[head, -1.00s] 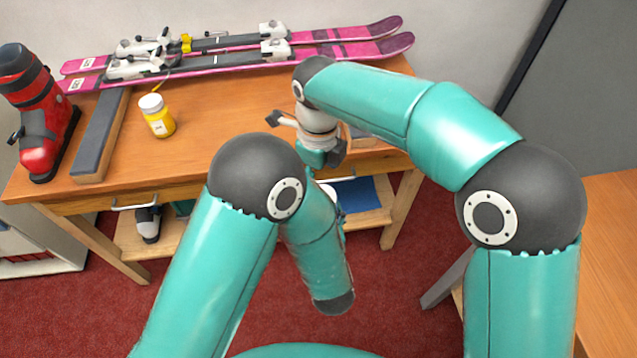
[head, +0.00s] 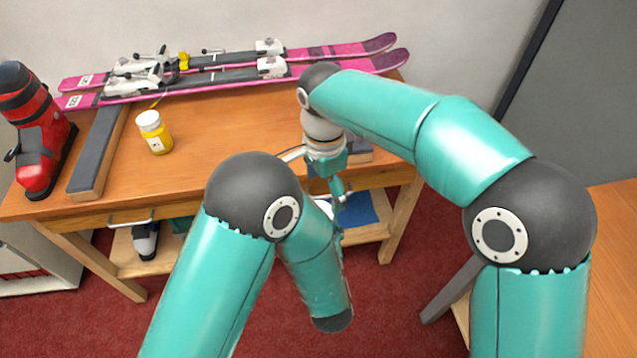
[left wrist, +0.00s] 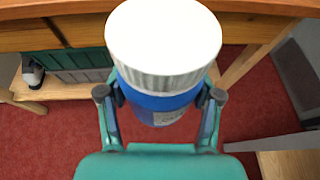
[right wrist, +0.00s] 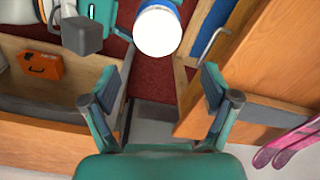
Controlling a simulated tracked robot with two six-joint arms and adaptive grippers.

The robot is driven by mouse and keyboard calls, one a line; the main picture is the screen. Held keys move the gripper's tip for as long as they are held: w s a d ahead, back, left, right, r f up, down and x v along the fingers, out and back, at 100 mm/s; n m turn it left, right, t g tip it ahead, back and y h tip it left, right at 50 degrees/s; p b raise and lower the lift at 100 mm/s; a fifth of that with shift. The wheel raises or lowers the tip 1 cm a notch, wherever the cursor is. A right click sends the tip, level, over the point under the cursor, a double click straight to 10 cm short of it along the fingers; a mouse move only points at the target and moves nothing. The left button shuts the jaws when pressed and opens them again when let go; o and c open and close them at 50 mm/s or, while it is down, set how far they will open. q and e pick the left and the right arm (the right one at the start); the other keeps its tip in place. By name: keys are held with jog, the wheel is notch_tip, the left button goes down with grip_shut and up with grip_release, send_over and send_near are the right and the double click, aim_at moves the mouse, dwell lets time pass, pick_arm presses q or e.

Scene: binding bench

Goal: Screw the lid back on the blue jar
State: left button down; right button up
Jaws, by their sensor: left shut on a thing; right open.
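My left gripper (left wrist: 160,98) is shut on the blue jar (left wrist: 160,103), its fingers on either side of the body. A white ribbed lid (left wrist: 163,40) sits on top of the jar; I cannot tell how tight it is. In the right wrist view the lid (right wrist: 157,31) shows from above, with a little blue of the jar beside it. My right gripper (right wrist: 160,85) is open and empty, with the lid out beyond its fingertips.
A yellow jar with a white lid (head: 154,132) stands on the bench top (head: 220,125). Pink skis (head: 340,58) lie along the back, a dark-topped block (head: 97,150) and red boot (head: 38,135) at the left. The bench's front edge is close to the held jar.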

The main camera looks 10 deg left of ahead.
jog(key=n, duration=0.4)
jog(key=shift+r+n, duration=0.15)
jog(key=shift+n, duration=0.15)
jog(key=n, duration=0.4)
jog(key=shift+s+a+r, duration=0.1)
jog(key=n, duration=0.4)
jog(key=shift+r+n, duration=0.1)
jog(key=shift+n, duration=0.3)
jog(key=n, duration=0.4)
jog(key=shift+s+a+r, duration=0.1)
jog(key=shift+a, duration=0.05)
jog(key=n, duration=0.4)
jog(key=shift+s+r+n, duration=0.1)
jog(key=shift+n, duration=0.2)
jog(key=n, duration=0.4)
jog(key=shift+a+r, duration=0.1)
jog(key=shift+a, duration=0.05)
jog(key=n, duration=0.6)
jog(key=shift+s+a+r, duration=0.1)
jog(key=shift+s+r, duration=0.05)
jog(key=n, duration=0.4)
jog(key=shift+n, duration=0.4)
